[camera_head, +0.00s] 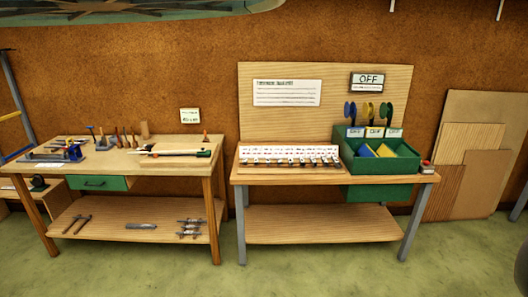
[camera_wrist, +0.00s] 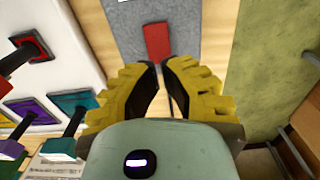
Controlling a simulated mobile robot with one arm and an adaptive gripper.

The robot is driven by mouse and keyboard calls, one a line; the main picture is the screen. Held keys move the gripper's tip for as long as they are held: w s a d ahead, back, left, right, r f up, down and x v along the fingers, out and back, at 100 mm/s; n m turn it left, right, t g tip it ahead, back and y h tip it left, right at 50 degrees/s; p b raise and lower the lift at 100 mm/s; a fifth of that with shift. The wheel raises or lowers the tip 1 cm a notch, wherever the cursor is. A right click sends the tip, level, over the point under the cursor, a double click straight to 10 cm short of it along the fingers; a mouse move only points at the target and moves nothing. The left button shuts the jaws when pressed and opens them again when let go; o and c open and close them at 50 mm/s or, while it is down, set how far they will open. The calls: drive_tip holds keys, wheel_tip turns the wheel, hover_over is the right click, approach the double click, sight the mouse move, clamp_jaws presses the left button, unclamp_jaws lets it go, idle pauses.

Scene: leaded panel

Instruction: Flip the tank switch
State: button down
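In the head view a row of small dark switches (camera_head: 300,162) runs along the front of a white labelled strip (camera_head: 288,152) on the right bench. In the wrist view, at left, several switch-like pieces with dark levers stand on coloured square bases, including a red one (camera_wrist: 28,47), a purple one (camera_wrist: 30,110) and a teal one (camera_wrist: 75,102). I cannot read which is the tank switch. My gripper (camera_wrist: 160,65) has yellow ribbed fingers. A red block (camera_wrist: 157,42) on a grey surface shows beyond the tips. My gripper is not in the head view.
A green bin (camera_head: 380,157) stands right of the strip, with blue, yellow and green discs above it. An OFF sign (camera_head: 370,81) hangs on the backboard (camera_head: 335,105). A tool-covered bench (camera_head: 110,165) stands left. Brown panels (camera_head: 475,160) lean at right. The foreground floor (camera_head: 240,280) is clear.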

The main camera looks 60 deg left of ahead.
drive_tip(key=shift+f+b, duration=1.3)
drive_tip(key=shift+f, duration=0.4)
idle(1.0)
drive_tip(key=shift+r+p, duration=1.4)
drive_tip(key=shift+r, duration=1.35)
drive_tip(key=shift+r+p, duration=0.3)
drive_tip(key=shift+r, duration=0.5)
drive_tip(key=shift+w, duration=0.1)
